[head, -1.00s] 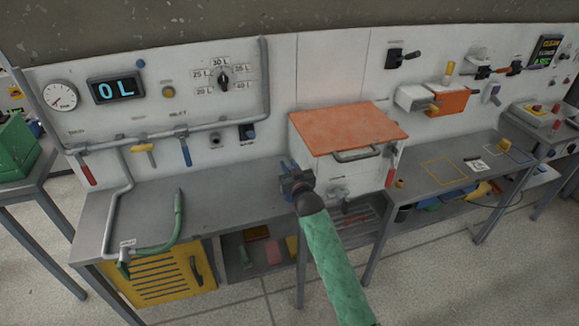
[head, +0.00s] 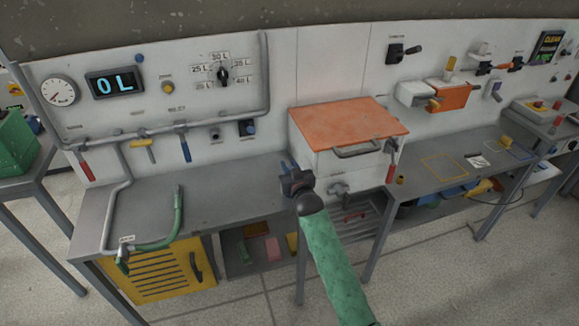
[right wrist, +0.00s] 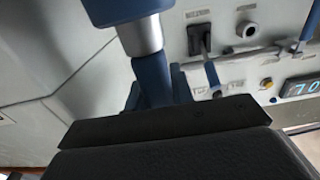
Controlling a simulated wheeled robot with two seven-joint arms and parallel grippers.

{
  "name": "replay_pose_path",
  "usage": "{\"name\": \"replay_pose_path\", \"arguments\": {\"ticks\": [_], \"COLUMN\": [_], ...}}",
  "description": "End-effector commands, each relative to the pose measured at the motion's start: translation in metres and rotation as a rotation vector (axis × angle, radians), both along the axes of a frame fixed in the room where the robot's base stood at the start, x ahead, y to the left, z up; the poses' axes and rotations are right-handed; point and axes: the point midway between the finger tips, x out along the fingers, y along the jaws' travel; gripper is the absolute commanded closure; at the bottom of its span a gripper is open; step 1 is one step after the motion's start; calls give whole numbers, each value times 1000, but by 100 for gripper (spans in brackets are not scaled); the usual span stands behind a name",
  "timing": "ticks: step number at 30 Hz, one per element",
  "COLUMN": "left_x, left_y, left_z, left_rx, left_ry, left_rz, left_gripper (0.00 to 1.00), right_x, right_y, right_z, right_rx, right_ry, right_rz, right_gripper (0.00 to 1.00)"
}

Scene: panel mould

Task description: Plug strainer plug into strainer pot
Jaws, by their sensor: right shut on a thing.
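My right gripper (head: 289,168) is above the grey bench, left of the orange-lidded box, in the head view. It has blue fingers. In the right wrist view, a silver cylinder with a blue end, which I take to be the strainer plug (right wrist: 140,35), stands at the blue fingers (right wrist: 160,85). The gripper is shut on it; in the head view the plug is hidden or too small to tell. I cannot make out for certain which fitting is the strainer pot. My left gripper is not in view.
The orange-lidded box (head: 348,122) stands close right of my gripper. A grey pipe (head: 120,170) drops to a fitting with a green hose (head: 172,230) on the left bench. Blue and yellow handles hang under the wall pipe. The middle of the grey bench (head: 225,190) is clear.

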Motion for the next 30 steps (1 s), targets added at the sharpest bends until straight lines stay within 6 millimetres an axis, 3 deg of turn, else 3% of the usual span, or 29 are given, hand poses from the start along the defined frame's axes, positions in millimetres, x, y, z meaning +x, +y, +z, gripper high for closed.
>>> {"name": "replay_pose_path", "arguments": {"ticks": [27, 28, 30], "left_x": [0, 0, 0], "left_y": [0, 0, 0], "left_z": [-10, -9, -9], "left_rx": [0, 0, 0], "left_ry": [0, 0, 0], "left_rz": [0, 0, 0], "left_gripper": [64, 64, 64], "right_x": [0, 0, 0], "right_y": [0, 0, 0], "right_z": [-19, -18, -18], "right_rx": [0, 0, 0], "right_ry": [-1, -1, -1], "right_rz": [0, 0, 0], "right_gripper": [100, 71, 57]}}
